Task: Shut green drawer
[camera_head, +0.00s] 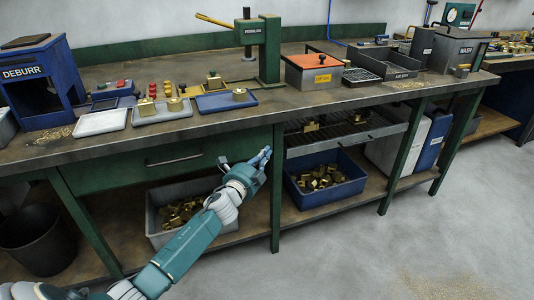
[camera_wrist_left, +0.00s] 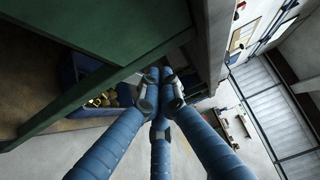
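The green drawer (camera_head: 112,174) is under the left part of the workbench, with a bar handle (camera_head: 174,159) across its front. Its front looks nearly flush with the bench; a small gap cannot be made out. My left gripper (camera_head: 264,156) is in front of the drawer's right end, beside the green bench leg; contact cannot be told. In the left wrist view its blue fingers (camera_wrist_left: 160,92) come together with nothing visible between them. A green panel (camera_wrist_left: 90,35) fills the upper left there, seemingly the drawer front. My right gripper is not in view.
Below the drawer, a grey bin (camera_head: 152,222) of brass parts stands on the lower shelf. A blue bin (camera_head: 345,186) stands right of the green leg (camera_head: 277,200), under a wire rack (camera_head: 340,136). A black bucket (camera_head: 38,240) is at left. The floor in front is clear.

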